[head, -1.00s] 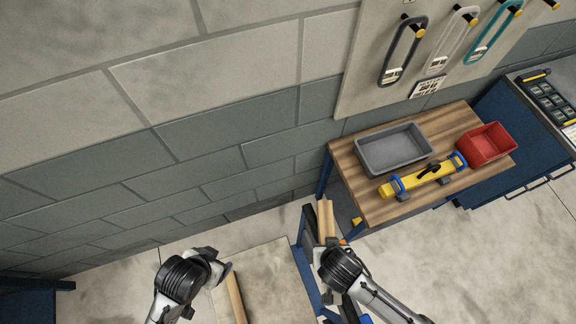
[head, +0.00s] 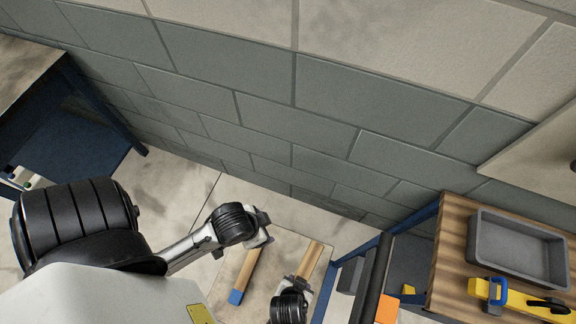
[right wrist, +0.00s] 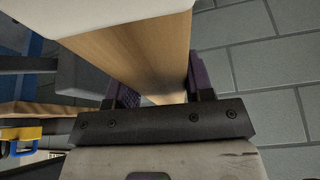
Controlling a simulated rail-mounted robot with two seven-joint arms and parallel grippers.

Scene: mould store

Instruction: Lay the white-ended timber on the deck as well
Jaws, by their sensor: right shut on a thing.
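The white-ended timber (right wrist: 140,50) is between the jaws of my right gripper (right wrist: 160,88) in the right wrist view, its white end at the top. In the head view this timber (head: 311,258) is over the right part of the pale deck (head: 286,248), with my right gripper (head: 290,283) on it. I cannot tell whether it touches the deck. A blue-ended timber (head: 245,273) lies on the deck to its left, roughly parallel. My left gripper (head: 264,236) is at that timber's far end; its jaws are too small to judge.
A dark-topped blue frame (head: 372,280) stands right of the deck. Beyond it is a wooden bench (head: 450,250) with a grey bin (head: 518,248) and a yellow level (head: 520,303). A block wall (head: 300,130) runs behind. A blue table (head: 70,130) stands far left.

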